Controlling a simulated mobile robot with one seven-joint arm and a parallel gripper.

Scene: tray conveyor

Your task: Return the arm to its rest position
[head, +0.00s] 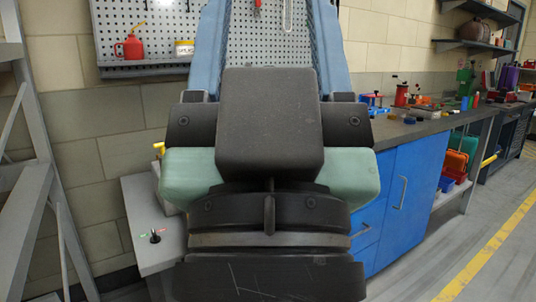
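A large dark and pale green body, which looks like my own arm, fills the middle of the head view very close to the camera. It has a black block in front, black joint housings on both sides and dark rings below. No fingertips of my gripper can be made out, so whether it is open or shut does not show. No held object is visible.
Blue uprights (205,50) rise behind the arm. A grey panel with a small black lever (155,237) stands at lower left, beside a grey frame (25,170). A blue cabinet (412,190) under a cluttered worktop (430,126) stands right. Floor is open at lower right.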

